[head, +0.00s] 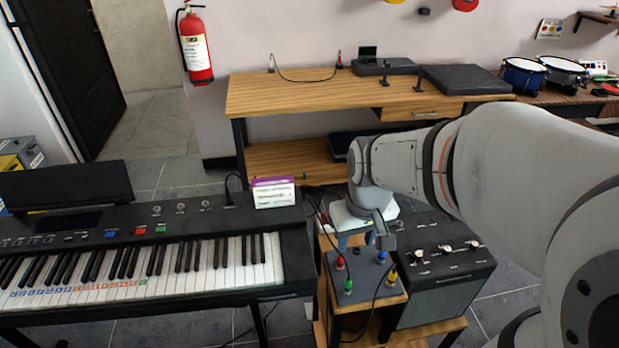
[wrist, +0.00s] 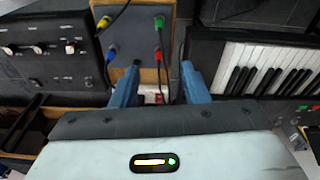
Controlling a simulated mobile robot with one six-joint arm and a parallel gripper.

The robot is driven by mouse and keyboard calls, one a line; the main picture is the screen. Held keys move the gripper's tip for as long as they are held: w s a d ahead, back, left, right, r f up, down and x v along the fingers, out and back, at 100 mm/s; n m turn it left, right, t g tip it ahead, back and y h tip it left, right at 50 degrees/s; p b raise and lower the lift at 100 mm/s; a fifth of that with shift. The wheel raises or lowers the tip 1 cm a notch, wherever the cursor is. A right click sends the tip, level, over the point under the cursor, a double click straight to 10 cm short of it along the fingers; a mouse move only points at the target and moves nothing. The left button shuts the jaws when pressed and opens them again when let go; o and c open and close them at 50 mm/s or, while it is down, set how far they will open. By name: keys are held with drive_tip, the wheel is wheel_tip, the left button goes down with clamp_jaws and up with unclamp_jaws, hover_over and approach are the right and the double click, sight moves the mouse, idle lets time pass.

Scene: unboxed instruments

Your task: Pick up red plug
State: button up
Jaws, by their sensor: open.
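The red plug (head: 340,263) stands upright in the dark top panel (head: 366,268) of a small wooden stand, at the back left of a group of plugs. In the wrist view the red plug (wrist: 158,54) is ahead of the fingertips, roughly centred between them. My gripper (head: 356,240) is just behind and above the panel in the head view. In the wrist view its blue fingers (wrist: 159,72) are spread apart with nothing between them. The gripper appears apart from the plug; the exact height gap cannot be told.
Close by are the green plug (head: 348,287), blue plug (head: 382,257) and yellow plug (head: 391,278), with black cables. The keyboard (head: 150,260) stands left and the amplifier (head: 440,275) right, both close to the stand. A wooden workbench (head: 300,97) is behind.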

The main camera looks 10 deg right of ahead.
drive_tip(key=n+g, duration=0.2)
hover_over(341, 255)
drive_tip(key=f, duration=1)
drive_tip(key=shift+a, duration=0.2)
drive_tip(key=f, duration=0.7)
drive_tip(key=shift+d+f, duration=0.2)
drive_tip(key=shift+f, duration=0.1)
clamp_jaws()
